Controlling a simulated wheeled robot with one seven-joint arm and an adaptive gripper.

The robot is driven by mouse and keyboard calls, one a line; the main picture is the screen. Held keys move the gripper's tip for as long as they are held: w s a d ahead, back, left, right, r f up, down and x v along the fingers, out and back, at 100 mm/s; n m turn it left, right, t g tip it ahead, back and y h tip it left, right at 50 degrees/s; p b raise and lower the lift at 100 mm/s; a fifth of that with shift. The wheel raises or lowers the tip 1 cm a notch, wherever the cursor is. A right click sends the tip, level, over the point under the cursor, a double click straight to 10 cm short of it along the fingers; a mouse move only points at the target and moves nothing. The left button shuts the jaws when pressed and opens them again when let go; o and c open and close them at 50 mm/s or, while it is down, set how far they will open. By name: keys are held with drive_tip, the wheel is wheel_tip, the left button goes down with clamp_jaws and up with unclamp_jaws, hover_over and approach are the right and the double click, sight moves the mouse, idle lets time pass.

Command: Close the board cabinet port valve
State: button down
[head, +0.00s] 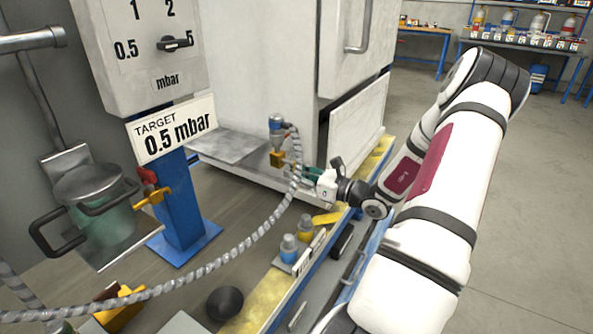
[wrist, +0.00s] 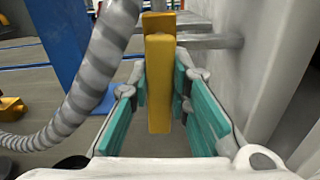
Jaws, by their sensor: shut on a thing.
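The board cabinet port valve shows as a yellow part (head: 277,159) low on the side of the pale cabinet (head: 262,85), below a blue-grey fitting (head: 277,124). In the wrist view its long yellow handle (wrist: 159,85) stands upright in the picture between my teal finger pads. My gripper (head: 305,172) reaches in from the right and is shut on the handle; it also shows in the wrist view (wrist: 160,100). The handle's far end meets a grey pipe (wrist: 205,42) coming from the cabinet wall. The head view shows little of the contact, as the hose partly covers it.
A ribbed grey hose (head: 230,243) runs past my gripper and close on its left in the wrist view (wrist: 95,70). A blue post (head: 180,200) carries a red and yellow valve (head: 152,190). Bottles (head: 289,248) stand on the cart's edge. Open floor lies at the right.

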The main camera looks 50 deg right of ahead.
drive_tip(key=m+p, duration=0.1)
drive_tip(key=p, duration=0.1)
drive_tip(key=m+p, duration=0.1)
drive_tip(key=p, duration=0.1)
drive_tip(key=a+m+p, duration=0.1)
drive_tip(key=m+p, duration=0.1)
drive_tip(key=shift+s+r, duration=0.15)
drive_tip(key=shift+r, duration=0.2)
drive_tip(key=shift+s+a+r+m+p, duration=0.1)
drive_tip(key=shift+a+r+m+p, duration=0.2)
drive_tip(key=shift+m+p, duration=1.7)
drive_tip(key=shift+w+a+r+m+p, duration=0.15)
drive_tip(key=shift+r+m+p, duration=0.2)
drive_tip(key=shift+m+p, duration=1.65)
drive_tip(key=shift+s+a+r+m+p, duration=0.15)
drive_tip(key=shift+a+r+m+p, duration=0.15)
drive_tip(key=shift+m+p, duration=1.7)
drive_tip(key=shift+m+b, duration=0.6)
drive_tip(key=shift+m, duration=0.1)
drive_tip(key=c, duration=1.5)
unclamp_jaws()
drive_tip(key=s, duration=0.4)
drive_tip(key=s+d, duration=0.1)
drive_tip(key=s, duration=0.6)
drive_tip(key=shift+s+d, duration=0.35)
drive_tip(key=shift+s, duration=0.05)
